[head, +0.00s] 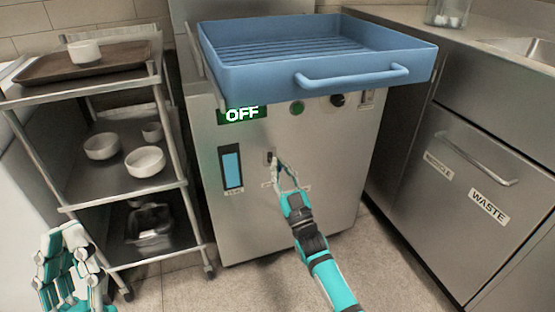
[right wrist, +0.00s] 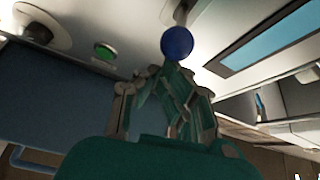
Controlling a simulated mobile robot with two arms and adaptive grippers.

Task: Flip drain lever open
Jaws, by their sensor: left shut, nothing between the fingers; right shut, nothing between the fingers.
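The drain lever shows a round blue knob (right wrist: 177,42) in the right wrist view, just beyond my right fingertips. In the head view, the lever's small dark slot (head: 269,156) is on the front of the steel machine (head: 335,190), and the lever is mostly hidden by my gripper. My right gripper (head: 277,165) is shut and empty, close to the slot; its fingers (right wrist: 168,80) also show in the wrist view, very near the knob. I cannot tell whether they touch it. My left gripper (head: 68,240) is shut and empty at the lower left, away from the machine.
A blue slatted tray (head: 255,80) with a front handle overhangs the panel. The panel has a green OFF display (head: 242,114), a blue gauge (head: 232,167) and a green button (head: 297,107). A steel cart (head: 85,190) with bowls stands left; a WASTE cabinet (head: 465,165) stands right.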

